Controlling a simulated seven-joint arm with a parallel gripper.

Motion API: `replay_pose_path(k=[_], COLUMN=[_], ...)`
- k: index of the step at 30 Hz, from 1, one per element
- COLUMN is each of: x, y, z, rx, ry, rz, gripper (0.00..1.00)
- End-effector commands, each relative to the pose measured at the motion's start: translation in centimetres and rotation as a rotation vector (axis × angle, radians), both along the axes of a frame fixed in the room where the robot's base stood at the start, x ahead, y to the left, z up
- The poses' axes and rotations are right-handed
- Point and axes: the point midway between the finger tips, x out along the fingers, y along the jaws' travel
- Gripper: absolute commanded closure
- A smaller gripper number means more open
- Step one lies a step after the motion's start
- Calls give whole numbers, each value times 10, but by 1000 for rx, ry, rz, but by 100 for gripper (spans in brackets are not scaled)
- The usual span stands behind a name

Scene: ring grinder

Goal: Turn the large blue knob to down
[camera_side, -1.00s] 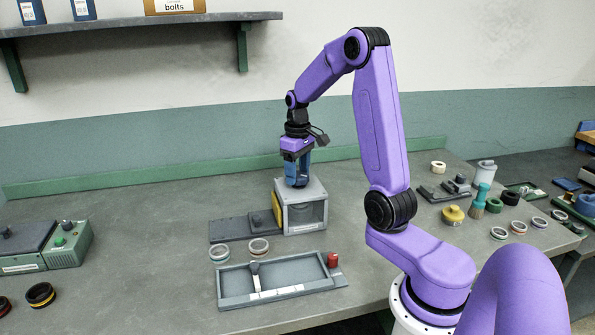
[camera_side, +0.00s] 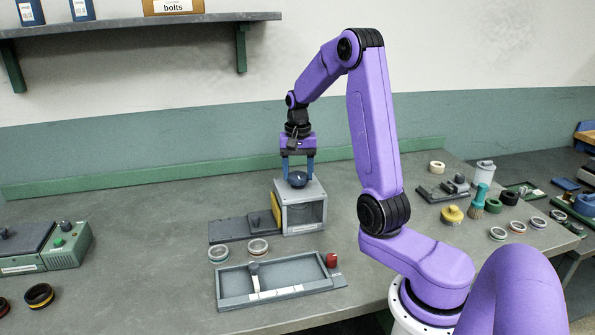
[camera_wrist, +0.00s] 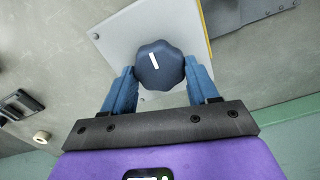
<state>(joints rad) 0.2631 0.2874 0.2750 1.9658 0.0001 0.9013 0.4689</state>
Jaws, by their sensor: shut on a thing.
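The large blue knob (camera_side: 298,179) sits on top of the grey box-shaped grinder (camera_side: 302,212). In the wrist view the knob (camera_wrist: 159,66) is dark blue with a scalloped rim and a short white mark, which slants slightly from upper left to lower right. My gripper (camera_side: 298,176) points straight down over the box. Its two blue fingers stand on either side of the knob, and it is shut on the knob. In the wrist view the fingers (camera_wrist: 160,78) reach the knob's left and right sides.
A grey plate with a small knob (camera_side: 240,228) adjoins the box's left side. Two rings (camera_side: 258,246) lie in front of it. A shallow grey tray (camera_side: 225,290) with a red button (camera_side: 332,260) lies nearer the front. Several rings and jars stand right of my arm.

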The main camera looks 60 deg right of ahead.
Motion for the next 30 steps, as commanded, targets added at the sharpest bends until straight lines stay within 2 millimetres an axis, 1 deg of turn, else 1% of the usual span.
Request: replay_pose_path(k=[30], x=[-3], y=[-1], z=[2], rx=[-2], ry=[-5], rz=[-965], gripper=[72])
